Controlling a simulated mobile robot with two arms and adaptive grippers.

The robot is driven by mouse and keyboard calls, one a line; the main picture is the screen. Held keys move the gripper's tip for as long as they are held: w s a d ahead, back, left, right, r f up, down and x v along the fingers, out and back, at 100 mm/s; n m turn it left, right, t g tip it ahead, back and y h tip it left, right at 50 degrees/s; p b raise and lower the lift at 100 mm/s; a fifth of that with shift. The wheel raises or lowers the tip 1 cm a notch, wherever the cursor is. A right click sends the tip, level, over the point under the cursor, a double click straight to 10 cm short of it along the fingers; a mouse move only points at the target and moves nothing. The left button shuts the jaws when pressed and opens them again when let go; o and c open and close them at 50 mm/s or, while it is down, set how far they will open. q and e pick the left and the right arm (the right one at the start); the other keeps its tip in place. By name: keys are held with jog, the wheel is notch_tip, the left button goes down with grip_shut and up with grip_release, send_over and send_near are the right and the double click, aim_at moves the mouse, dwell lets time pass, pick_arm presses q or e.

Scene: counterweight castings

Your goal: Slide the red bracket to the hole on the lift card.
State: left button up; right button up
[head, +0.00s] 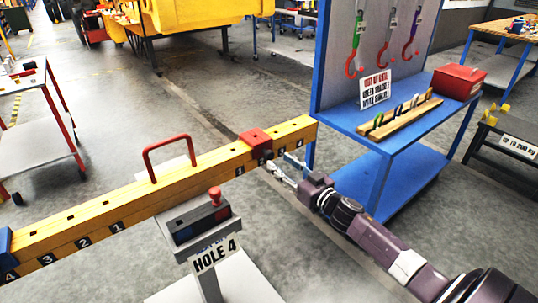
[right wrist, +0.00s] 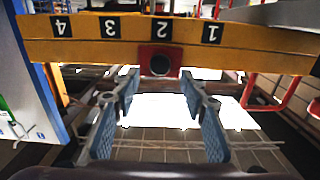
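The yellow beam (head: 110,205) runs diagonally across the head view, with numbered holes on both sides of a red handle. The red bracket (head: 257,141) sits around its right half. In the right wrist view the bracket (right wrist: 160,60) is at label 2, and the labels appear upside down. The lift card (head: 215,254) reads "HOLE 4" and hangs below a small control box. My right gripper (head: 272,168) is open and empty beside the bracket. In the right wrist view its fingertips (right wrist: 159,82) lie on either side of the bracket's dark round knob, seemingly short of it. My left gripper is not in view.
A blue bracket (head: 5,243) sits at the beam's left end. A blue bench (head: 400,135) stands close behind my right arm, with a shackle rack (head: 397,121), a red box (head: 459,82) and a printed sign (head: 376,89). A red-legged cart (head: 57,105) stands at left.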

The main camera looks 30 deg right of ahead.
aim_at(271, 156)
jog(key=shift+w+a+f, duration=0.1)
jog(key=shift+w+a, duration=0.05)
jog(key=shift+w, duration=1.55)
jog(key=shift+w+a, duration=0.1)
jog(key=shift+w, duration=1.55)
jog(key=shift+c, duration=0.4)
grip_shut()
